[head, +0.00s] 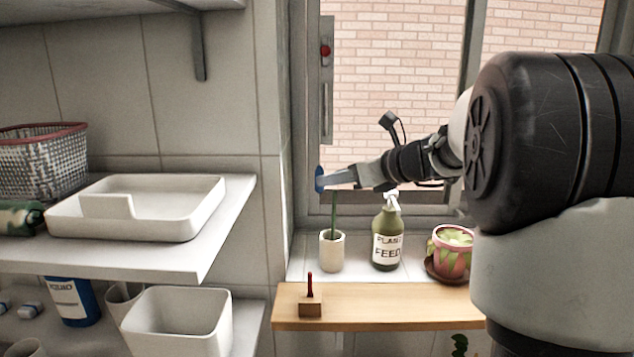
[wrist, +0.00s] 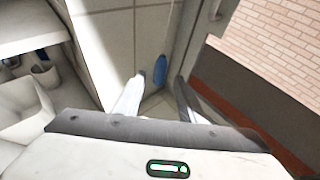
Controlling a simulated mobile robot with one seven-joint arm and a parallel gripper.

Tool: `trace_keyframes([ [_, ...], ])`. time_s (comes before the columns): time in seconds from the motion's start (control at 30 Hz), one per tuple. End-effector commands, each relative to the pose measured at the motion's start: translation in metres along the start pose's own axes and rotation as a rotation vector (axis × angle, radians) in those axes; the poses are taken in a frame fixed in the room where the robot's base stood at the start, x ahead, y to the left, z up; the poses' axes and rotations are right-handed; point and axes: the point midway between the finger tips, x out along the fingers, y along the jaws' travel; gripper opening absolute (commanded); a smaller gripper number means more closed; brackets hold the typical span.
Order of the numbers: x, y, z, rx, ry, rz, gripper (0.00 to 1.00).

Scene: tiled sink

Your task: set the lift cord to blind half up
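A blue oval piece (head: 319,178) is by the left edge of the window, at my fingertips in the head view. In the wrist view the blue piece (wrist: 160,69) shows just beyond and between the fingertips. My gripper (head: 338,179) reaches in from the right. In the wrist view my gripper (wrist: 160,82) has its two fingers apart with nothing held between them. A grey vertical strip (head: 327,95) with a red knob (head: 325,51) is on the window frame above. I cannot tell which of these is the lift cord. No blind fabric shows.
Below are a white cup (head: 332,252) with a green stem, a plant feed bottle (head: 387,240) and a potted plant (head: 452,250). A wooden shelf (head: 390,308) bears a small block with a red peg (head: 310,298). Shelves with a white tray (head: 150,207) fill the left.

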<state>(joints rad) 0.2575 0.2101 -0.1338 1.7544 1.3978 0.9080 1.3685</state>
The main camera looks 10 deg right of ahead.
Motion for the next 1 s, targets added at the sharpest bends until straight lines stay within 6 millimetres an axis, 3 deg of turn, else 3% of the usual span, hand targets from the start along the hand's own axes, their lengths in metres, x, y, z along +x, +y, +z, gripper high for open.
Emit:
trace_keyframes([
  [0.1,0.026,0.001,-0.001,0.000,0.002,0.003,0.36],
  [0.3,0.053,0.001,-0.001,0.000,0.001,0.002,0.36],
  [0.73,0.062,0.000,0.000,-0.001,0.001,0.000,0.36],
  [0.93,0.062,0.000,0.000,-0.001,0.001,0.000,0.03],
  [1.0,0.062,0.000,0.000,-0.001,0.001,0.000,0.00],
])
